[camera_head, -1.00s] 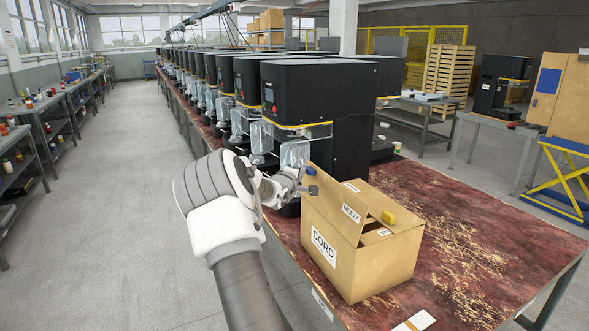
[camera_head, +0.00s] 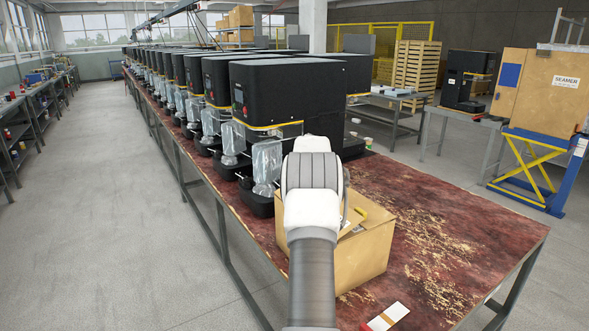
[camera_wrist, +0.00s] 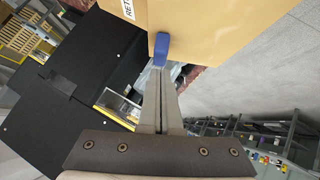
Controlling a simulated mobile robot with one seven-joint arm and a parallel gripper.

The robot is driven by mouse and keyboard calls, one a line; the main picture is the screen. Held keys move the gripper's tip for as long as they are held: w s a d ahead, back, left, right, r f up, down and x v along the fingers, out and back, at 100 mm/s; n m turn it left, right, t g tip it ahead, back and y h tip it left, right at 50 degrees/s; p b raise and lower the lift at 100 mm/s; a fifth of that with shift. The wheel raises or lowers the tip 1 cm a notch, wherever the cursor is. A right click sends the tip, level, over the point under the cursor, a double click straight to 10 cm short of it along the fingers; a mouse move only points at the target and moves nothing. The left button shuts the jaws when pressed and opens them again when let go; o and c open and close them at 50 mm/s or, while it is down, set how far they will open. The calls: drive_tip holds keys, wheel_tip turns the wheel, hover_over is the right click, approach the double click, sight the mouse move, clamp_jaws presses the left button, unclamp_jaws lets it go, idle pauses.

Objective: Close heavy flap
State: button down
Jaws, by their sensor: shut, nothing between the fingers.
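The open cardboard box (camera_head: 362,258) stands on the table, largely hidden in the head view behind my arm. Its heavy flap and its front labels are covered there, so I cannot tell the flap's angle. My gripper is hidden behind my arm in the head view. In the wrist view my gripper (camera_wrist: 162,48) is shut and empty, its blue tips overlapping the lower edge of a cardboard panel (camera_wrist: 220,28).
A row of black machines (camera_head: 285,92) runs along the left of the red-brown table (camera_head: 440,240), close behind the box. A card (camera_head: 387,316) lies near the front edge. The table right of the box is clear. A blue lift stand (camera_head: 535,172) stands at far right.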

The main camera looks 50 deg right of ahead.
drive_tip(key=shift+s+d+f+m+y, duration=0.25)
drive_tip(key=shift+d+f+y, duration=0.15)
drive_tip(key=shift+d+f, duration=0.15)
drive_tip(key=shift+s+d+f+m+y, duration=0.15)
drive_tip(key=shift+d+f+m+y, duration=0.1)
drive_tip(key=shift+d+f+y, duration=0.2)
drive_tip(key=shift+s+d+f, duration=0.25)
drive_tip(key=shift+d+f, duration=0.55)
drive_tip(key=shift+f, duration=0.25)
drive_tip(key=shift+f, duration=0.15)
drive_tip(key=shift+r+p, duration=0.45)
drive_tip(key=shift+r, duration=0.4)
drive_tip(key=b+v, duration=0.2)
drive_tip(key=v, duration=1.5)
drive_tip(key=shift+s, duration=0.35)
drive_tip(key=shift+f, duration=0.1)
